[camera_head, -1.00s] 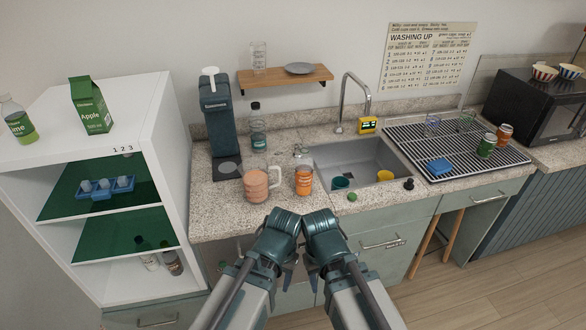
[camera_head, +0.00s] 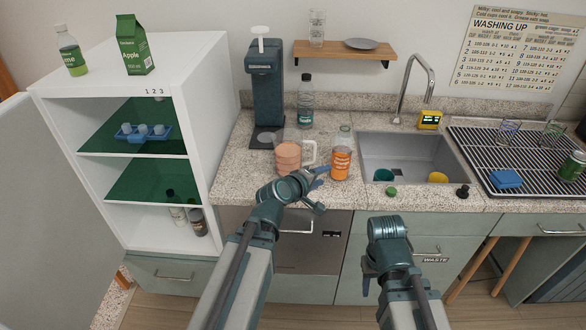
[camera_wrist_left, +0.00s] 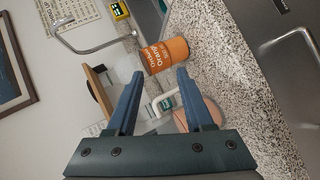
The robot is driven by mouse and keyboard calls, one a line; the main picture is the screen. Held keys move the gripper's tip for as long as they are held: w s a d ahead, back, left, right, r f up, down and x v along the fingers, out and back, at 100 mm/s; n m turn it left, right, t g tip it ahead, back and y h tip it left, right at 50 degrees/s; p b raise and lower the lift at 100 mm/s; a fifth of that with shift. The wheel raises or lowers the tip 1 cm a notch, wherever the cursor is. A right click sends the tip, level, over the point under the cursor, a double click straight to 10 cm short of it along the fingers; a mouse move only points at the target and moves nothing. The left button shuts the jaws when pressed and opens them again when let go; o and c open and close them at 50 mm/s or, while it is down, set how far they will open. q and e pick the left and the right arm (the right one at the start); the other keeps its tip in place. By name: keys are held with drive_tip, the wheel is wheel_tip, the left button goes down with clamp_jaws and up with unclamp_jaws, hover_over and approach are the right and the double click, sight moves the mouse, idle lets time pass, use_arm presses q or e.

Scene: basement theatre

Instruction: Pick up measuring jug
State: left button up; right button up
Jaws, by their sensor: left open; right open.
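The measuring jug (camera_head: 288,157) is clear with a pinkish-orange filling and a pale handle on its right. My left gripper (camera_head: 319,189) is open and empty at the counter's front edge, just in front of the jug and the can. In the left wrist view the jug's handle (camera_wrist_left: 166,102) shows between the spread fingers (camera_wrist_left: 160,78), beyond them; the right finger hides part of the jug. My right gripper (camera_head: 372,268) is open, low in front of the cabinets, its fingers mostly hidden.
A dark dispenser (camera_head: 266,88) and a bottle (camera_head: 305,103) stand behind. The sink (camera_head: 415,150) is to the right, the white shelf unit (camera_head: 213,110) to the left.

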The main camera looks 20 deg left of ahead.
sight(309, 142)
use_arm(q)
drive_tip(key=w+a+r+n+t+y+b, duration=0.1)
drive_tip(key=w+a+r+n+t+y, duration=0.15)
drive_tip(key=a+n, duration=0.5)
drive_tip(key=shift+m+t+y, duration=0.35)
drive_tip(key=shift+m, duration=0.4)
drive_tip(key=b+x, duration=0.1)
drive_tip(key=x, duration=0.3)
drive_tip(key=a+b+x, duration=0.1)
drive_tip(key=x, duration=0.8)
drive_tip(key=shift+w+a+f+b, duration=0.15)
drive_tip(key=shift+a+b, duration=0.1)
drive_tip(key=shift+b, duration=0.15)
use_arm(e)
wheel_tip(309, 142, down, 5)
drive_tip(key=shift+r, duration=0.15)
use_arm(q)
clamp_jaws()
